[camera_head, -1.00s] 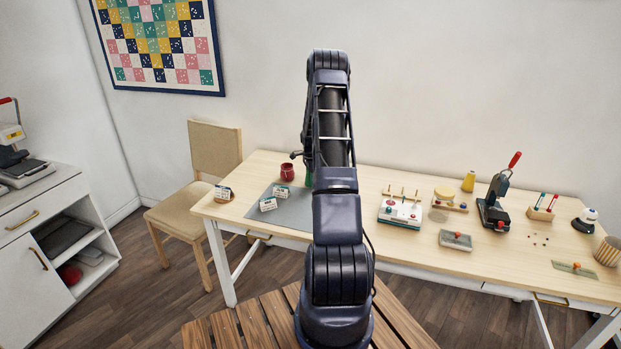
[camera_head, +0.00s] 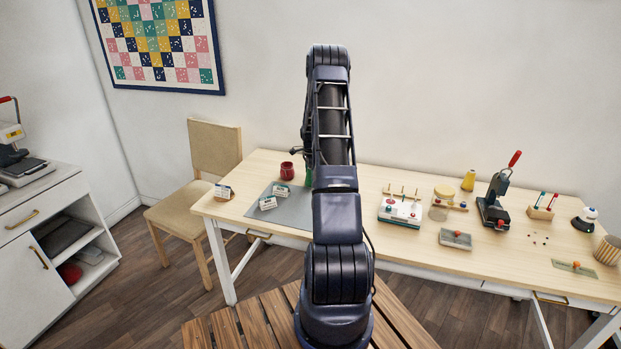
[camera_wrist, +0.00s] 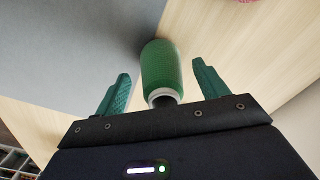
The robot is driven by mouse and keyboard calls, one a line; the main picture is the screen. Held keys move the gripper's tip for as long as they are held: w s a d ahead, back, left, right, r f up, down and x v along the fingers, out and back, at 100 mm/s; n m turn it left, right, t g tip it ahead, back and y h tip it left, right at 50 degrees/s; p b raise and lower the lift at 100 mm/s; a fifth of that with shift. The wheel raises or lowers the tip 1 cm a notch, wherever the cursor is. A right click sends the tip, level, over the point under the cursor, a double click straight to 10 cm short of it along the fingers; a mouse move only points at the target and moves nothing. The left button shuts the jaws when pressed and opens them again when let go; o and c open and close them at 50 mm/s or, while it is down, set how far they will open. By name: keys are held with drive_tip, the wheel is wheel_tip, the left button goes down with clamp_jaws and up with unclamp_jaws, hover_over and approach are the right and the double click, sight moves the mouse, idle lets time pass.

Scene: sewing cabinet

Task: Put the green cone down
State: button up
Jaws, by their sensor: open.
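The green cone (camera_wrist: 161,68) stands between my gripper's two fingers in the wrist view, with a gap on each side and a pale end toward the palm. My gripper (camera_wrist: 160,88) is open and not touching it at the sides. The cone's far end is by the edge of the grey mat (camera_wrist: 70,45). My gripper is hidden behind the arm there.
A red cone (camera_head: 287,171) stands left of the green one. Small white labels (camera_head: 268,203) lie on the grey mat. A button box (camera_head: 400,211) and a lever press (camera_head: 496,205) stand on the table's right half.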

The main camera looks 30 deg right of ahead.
wheel_tip(320, 180, up, 10)
drive_tip(key=s+a+r+n+t, duration=0.1)
drive_tip(key=s+a+r+n, duration=0.15)
drive_tip(key=a+r, duration=0.4)
drive_tip(key=s+a+r+n, duration=0.2)
drive_tip(key=s+a+r, duration=0.15)
drive_tip(key=r, duration=0.55)
drive_tip(key=s+a+r+n+t, duration=0.1)
drive_tip(key=s+a+r+n, duration=0.4)
drive_tip(key=s+a+r, duration=0.55)
drive_tip(key=s+a+r+n+t, duration=0.1)
drive_tip(key=s+a+n, duration=0.2)
drive_tip(key=s, duration=0.7)
drive_tip(key=s+a+n, duration=0.3)
drive_tip(key=s+n, duration=0.1)
drive_tip(key=s, duration=0.7)
drive_tip(key=s+a+r+n+t, duration=0.1)
drive_tip(key=s+a+n, duration=0.2)
drive_tip(key=s, duration=0.7)
drive_tip(key=shift+s+a+r+t, duration=0.2)
drive_tip(key=shift+s+r+t, duration=0.05)
drive_tip(key=shift+r+t, duration=0.05)
